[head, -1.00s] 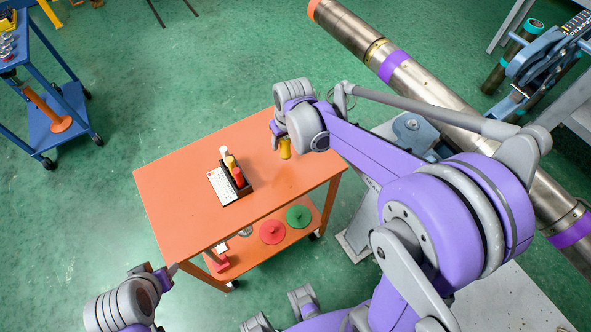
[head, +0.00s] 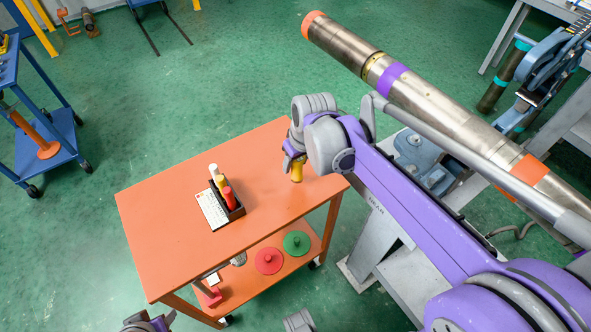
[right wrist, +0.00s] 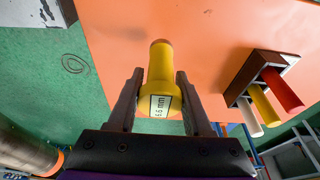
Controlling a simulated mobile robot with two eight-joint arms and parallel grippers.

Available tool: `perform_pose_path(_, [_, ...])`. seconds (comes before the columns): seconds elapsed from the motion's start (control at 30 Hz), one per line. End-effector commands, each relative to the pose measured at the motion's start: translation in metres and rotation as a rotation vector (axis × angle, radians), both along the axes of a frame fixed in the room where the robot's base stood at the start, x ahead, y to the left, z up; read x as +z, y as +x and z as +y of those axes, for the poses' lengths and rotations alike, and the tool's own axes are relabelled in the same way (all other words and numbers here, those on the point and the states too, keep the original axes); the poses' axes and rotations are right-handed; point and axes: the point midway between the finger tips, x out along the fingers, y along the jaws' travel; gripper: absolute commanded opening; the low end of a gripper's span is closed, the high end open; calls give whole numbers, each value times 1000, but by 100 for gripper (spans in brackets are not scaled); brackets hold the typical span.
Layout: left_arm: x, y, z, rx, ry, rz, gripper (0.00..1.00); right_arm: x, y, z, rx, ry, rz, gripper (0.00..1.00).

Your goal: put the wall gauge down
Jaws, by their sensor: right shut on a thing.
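The wall gauge (head: 297,172) is a yellow cylinder with a wider collar, marked "6.6 mm" in the right wrist view (right wrist: 161,75). My right gripper (head: 294,158) is shut on it, with one finger on each side of the collar. The gauge is at the right end of the orange cart top (head: 165,240), its narrower end towards that surface. I cannot tell whether it touches. My left gripper (head: 150,323) is at the bottom edge of the head view, largely cut off, and its jaws are unclear.
A dark holder (head: 236,212) with white, yellow and red gauges stands mid-cart beside a white label card (head: 212,209). Red (head: 268,261) and green (head: 297,243) discs lie on the lower shelf. A steel pipe (head: 440,108) runs behind my right arm. The cart's left half is clear.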

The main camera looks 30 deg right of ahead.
Motion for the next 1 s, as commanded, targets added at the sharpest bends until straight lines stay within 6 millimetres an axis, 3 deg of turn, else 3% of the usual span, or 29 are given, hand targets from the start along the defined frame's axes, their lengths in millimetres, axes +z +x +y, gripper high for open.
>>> perform_pose_path(0.2, [-7,0,0,0,0,2,50,-29,0,0,0,0,0,0])
perform_pose_path(0.57, [-9,0,0,0,0,3,50,-33,0,0,0,0,0,0])
perform_pose_path(0.6, [-8,0,0,0,0,3,50,-32,0,0,0,0,0,58])
perform_pose_path(0.73, [-8,0,0,0,0,3,50,-32,0,0,0,0,0,80])
perform_pose_path(1.0, [-8,0,0,0,0,2,50,-31,0,0,0,0,0,80])
